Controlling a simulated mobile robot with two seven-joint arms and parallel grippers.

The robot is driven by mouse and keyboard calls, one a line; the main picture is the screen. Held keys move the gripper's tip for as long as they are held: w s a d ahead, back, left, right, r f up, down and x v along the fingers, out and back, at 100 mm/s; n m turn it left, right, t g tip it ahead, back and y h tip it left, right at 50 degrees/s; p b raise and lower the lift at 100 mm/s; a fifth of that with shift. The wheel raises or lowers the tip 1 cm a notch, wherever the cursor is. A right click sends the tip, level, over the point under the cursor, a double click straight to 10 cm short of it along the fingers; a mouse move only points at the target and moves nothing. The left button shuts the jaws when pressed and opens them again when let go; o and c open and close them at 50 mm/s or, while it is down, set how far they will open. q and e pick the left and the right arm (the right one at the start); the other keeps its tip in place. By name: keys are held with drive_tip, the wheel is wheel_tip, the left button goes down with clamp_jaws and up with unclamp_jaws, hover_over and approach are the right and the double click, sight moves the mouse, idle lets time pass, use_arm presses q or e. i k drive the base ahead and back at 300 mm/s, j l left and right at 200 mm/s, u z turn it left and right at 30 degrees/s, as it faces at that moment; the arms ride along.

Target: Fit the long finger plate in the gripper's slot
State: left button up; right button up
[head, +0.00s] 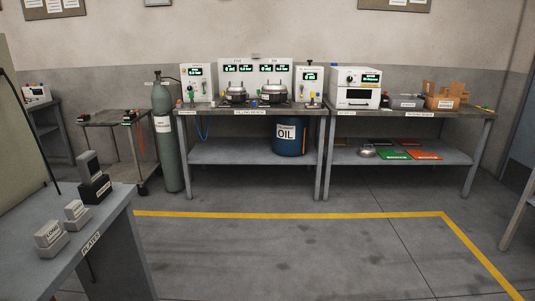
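Neither of my grippers is in view. On the grey table (115,215) at the lower left, a light grey block marked LONG (48,234) stands in a grey base. A smaller light grey block (75,209) stands in a similar base just behind it; its label is too small to read. Behind these, a taller grey upright piece (88,163) stands in a black holder (95,190). I cannot tell which of these is the long finger plate, and no gripper slot can be made out.
A sign reading PLATES (91,243) is on the table's edge. A green gas cylinder (166,140) and a small cart (110,120) stand behind. Workbenches (255,112) with equipment line the back wall. The floor inside the yellow line (290,215) is clear.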

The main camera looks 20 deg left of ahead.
sight(48, 233)
drive_tip(key=i+l+u, duration=0.1)
drive_tip(key=i+u, duration=0.4)
drive_tip(key=i, duration=0.6)
drive_tip(key=i+u, duration=0.25)
drive_tip(key=i, duration=0.65)
drive_tip(key=i+l+u, duration=0.25)
drive_tip(key=i, duration=0.65)
drive_tip(key=j+u, duration=0.1)
drive_tip(key=u, duration=3.55)
